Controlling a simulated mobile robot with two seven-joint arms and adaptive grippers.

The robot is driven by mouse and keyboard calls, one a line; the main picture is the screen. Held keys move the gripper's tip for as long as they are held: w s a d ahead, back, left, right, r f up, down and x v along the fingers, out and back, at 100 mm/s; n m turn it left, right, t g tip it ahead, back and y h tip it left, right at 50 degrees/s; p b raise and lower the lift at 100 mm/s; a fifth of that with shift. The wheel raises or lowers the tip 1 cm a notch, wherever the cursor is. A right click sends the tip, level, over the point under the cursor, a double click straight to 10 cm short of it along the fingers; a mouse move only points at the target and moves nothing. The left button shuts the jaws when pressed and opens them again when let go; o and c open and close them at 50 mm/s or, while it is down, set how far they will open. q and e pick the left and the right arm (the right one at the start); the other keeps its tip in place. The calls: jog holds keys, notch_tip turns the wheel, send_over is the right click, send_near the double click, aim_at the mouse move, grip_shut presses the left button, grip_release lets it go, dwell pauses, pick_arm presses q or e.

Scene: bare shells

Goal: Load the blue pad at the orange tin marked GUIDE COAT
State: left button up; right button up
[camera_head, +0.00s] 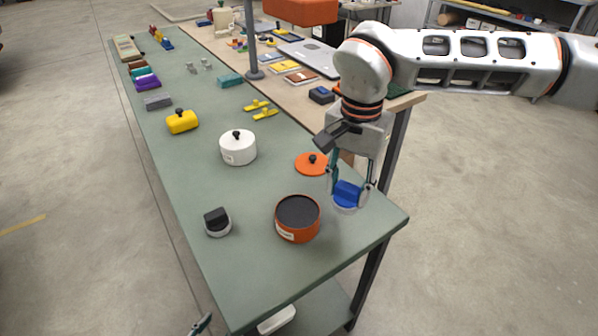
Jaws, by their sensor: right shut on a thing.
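The orange tin (284,233) stands open near the front right of the green bench, with a dark grey surface inside and a white label too small to read. Its likely lid, an orange disc with a black knob (306,170), lies behind it. The blue pad (346,194), a blue block grip on a pale round base, is between the fingers of my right gripper (349,188). My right gripper is shut on it, to the right of the tin and apart from it. One fingertip of my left gripper (201,324) shows at the bottom edge; the rest is out of view.
A black-topped round pad (217,222) stands left of the tin. A white lidded tin (238,150) and a yellow block with a black knob (182,122) stand further back. The bench's front right corner (385,222) is clear. A grey post (251,40) stands behind.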

jog(key=w+a+m, duration=0.3)
jog(key=a+m, duration=0.2)
jog(key=a, duration=0.5)
notch_tip(320, 180, down, 5)
jog(key=b, duration=0.4)
jog(key=shift+f, duration=0.15)
jog(key=shift+f+b, duration=0.35)
jog(key=shift+f, duration=0.1)
dwell(0.6)
jog(key=shift+s+f, duration=0.1)
jog(key=shift+f, duration=0.05)
dwell(1.6)
